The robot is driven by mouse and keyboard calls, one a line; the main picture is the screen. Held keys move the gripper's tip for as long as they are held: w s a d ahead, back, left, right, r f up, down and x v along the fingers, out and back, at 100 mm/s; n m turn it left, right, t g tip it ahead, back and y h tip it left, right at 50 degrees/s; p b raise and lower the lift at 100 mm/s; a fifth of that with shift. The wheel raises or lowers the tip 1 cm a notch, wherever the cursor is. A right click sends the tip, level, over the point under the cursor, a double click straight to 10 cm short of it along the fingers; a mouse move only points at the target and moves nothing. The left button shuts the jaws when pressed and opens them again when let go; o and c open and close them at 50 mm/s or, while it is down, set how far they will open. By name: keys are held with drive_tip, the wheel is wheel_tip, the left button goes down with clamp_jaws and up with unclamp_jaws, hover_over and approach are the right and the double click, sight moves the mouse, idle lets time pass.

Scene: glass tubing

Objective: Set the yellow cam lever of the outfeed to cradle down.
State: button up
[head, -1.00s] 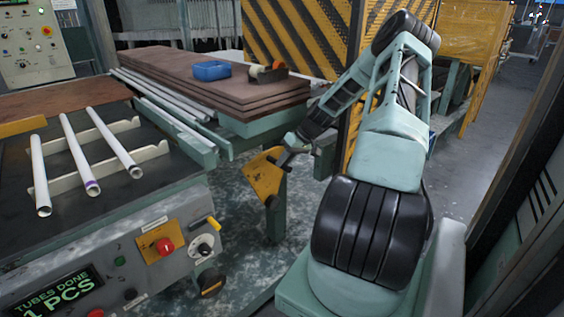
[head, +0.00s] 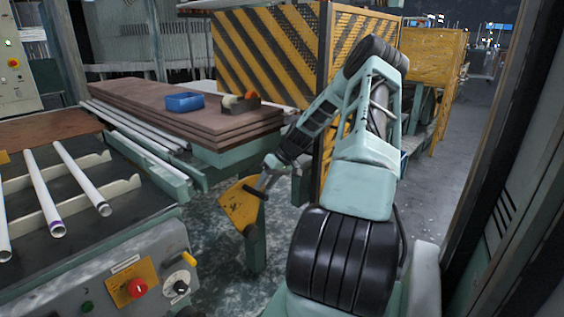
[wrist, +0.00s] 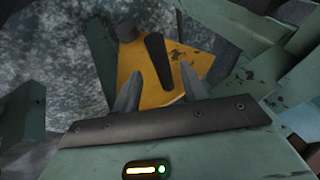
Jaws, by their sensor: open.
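A yellow plate (head: 236,207) stands on a green post at the middle of the head view, beyond the control panel. In the wrist view the yellow plate (wrist: 192,64) carries a dark bar (wrist: 157,58) and a dark round end piece (wrist: 127,33). I cannot tell which way the lever is set. My gripper (wrist: 160,72) is open and empty, its two fingers pointing at the plate with the dark bar between them in the picture. In the head view my gripper (head: 262,184) is close to the plate; contact cannot be told.
A control panel (head: 108,292) with a red button, a dial and a small yellow handle (head: 189,257) is at lower left. Glass tubes (head: 82,178) lie on notched rails. Brown boards (head: 185,108) are stacked behind with a blue bin (head: 184,102). A striped guard (head: 265,55) stands at the back.

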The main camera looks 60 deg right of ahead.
drive_tip(key=v, duration=1.4)
drive_tip(key=shift+s+d, duration=0.1)
drive_tip(key=shift+d, duration=0.05)
